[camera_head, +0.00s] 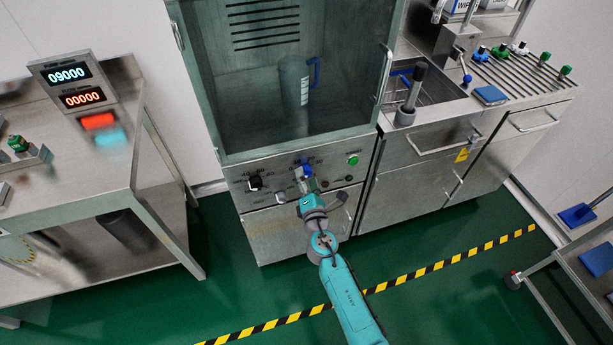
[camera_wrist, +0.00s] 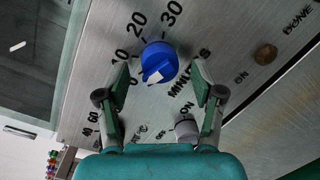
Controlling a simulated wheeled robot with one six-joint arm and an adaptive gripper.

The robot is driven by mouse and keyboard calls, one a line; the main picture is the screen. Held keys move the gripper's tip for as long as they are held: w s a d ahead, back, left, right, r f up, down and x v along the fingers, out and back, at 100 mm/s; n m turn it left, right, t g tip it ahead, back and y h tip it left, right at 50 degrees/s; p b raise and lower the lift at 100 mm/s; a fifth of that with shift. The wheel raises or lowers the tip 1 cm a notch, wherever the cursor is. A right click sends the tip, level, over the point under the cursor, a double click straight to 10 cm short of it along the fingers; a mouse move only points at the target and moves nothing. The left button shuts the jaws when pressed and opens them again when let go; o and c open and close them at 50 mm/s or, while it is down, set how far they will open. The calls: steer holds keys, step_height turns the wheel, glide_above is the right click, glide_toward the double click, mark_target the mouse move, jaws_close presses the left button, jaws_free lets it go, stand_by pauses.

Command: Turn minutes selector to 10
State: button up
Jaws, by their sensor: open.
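The blue minutes selector (camera_wrist: 159,60) is a round knob on the washer's steel panel, with a white mark on its lower-left part. The numbers 0, 10, 20 and 30 run around its left and upper side in the wrist view. The white mark points down-left, roughly toward the 0. My gripper (camera_wrist: 160,76) is open, with one finger on each side of the knob; whether they touch it I cannot tell. In the head view the blue knob (camera_head: 307,170) shows just above my gripper (camera_head: 309,186), which partly hides the panel.
A grey switch (camera_wrist: 187,130) sits below the knob in the wrist view, and a brown round button (camera_wrist: 265,53) is to the right. In the head view a black knob (camera_head: 255,182) is left and a green button (camera_head: 353,160) right. The glass-fronted chamber (camera_head: 270,90) is above.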

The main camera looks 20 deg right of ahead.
steer(key=shift+w, duration=0.55)
steer(key=c, duration=1.1)
steer(key=shift+c, duration=0.2)
steer(key=shift+m, duration=0.3)
steer(key=m, duration=0.3)
steer(key=shift+d+g, duration=0.1)
steer(key=shift+g, duration=0.2)
steer(key=shift+r+m+y, duration=0.1)
steer(key=shift+m+y, duration=0.3)
steer(key=shift+m, duration=1.9)
